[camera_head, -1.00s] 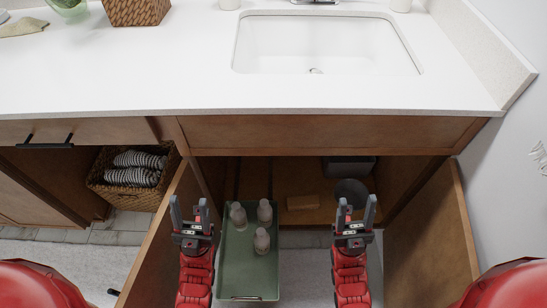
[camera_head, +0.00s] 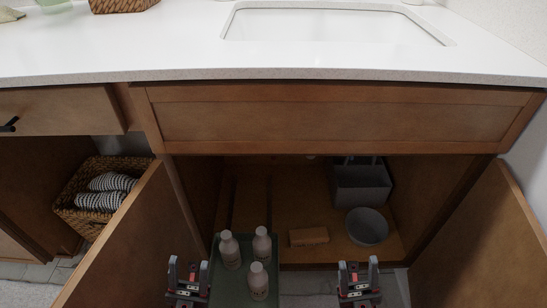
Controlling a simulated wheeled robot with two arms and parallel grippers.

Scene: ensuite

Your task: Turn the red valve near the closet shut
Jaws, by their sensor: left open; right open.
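No red valve is visible in this view. My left gripper (camera_head: 188,268) is open and empty in front of the open sink cabinet, beside the left edge of a green tray. My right gripper (camera_head: 357,270) is open and empty to the right of the tray, in front of the cabinet's opening. The upper back of the cabinet, under the sink, is mostly hidden in shadow and by the front panel (camera_head: 330,115).
The green tray (camera_head: 232,292) holds bottles (camera_head: 259,281). A sponge-like block (camera_head: 309,237), a grey bowl (camera_head: 367,227) and a grey bin (camera_head: 361,187) sit in the cabinet. Open doors flank it at left (camera_head: 135,245) and right (camera_head: 487,245). A wicker basket (camera_head: 72,211) stands left.

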